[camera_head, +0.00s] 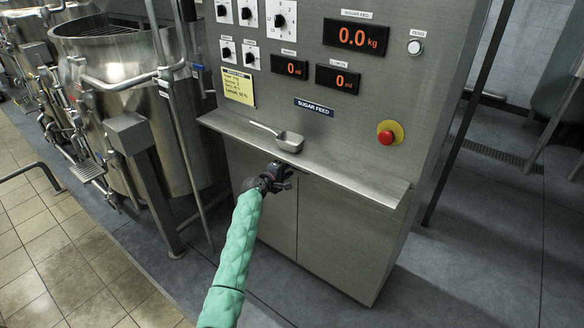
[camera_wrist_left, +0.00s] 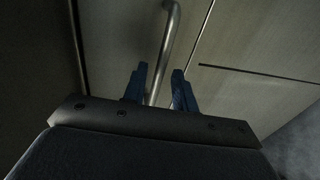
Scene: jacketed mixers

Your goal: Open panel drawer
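The grey panel cabinet (camera_head: 349,228) stands below a metal ledge, with a vertical seam dividing its front. My left gripper (camera_head: 278,178) is just under the ledge, close to the cabinet front. In the left wrist view a long metal bar handle (camera_wrist_left: 168,45) runs along a flat panel front (camera_wrist_left: 235,35). My blue fingertips (camera_wrist_left: 159,78) are apart, one on each side of the bar, with gaps visible on both sides. The handle is hidden in the head view. I cannot tell which front is the drawer. My right gripper is in neither view.
The ledge (camera_head: 350,180) juts out above my gripper, with a metal scoop (camera_head: 286,140) on it. A red stop button (camera_head: 387,136) and displays (camera_head: 355,37) are above. A steel mixer (camera_head: 125,75) and pipes stand at left. The floor at right (camera_head: 480,260) is clear.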

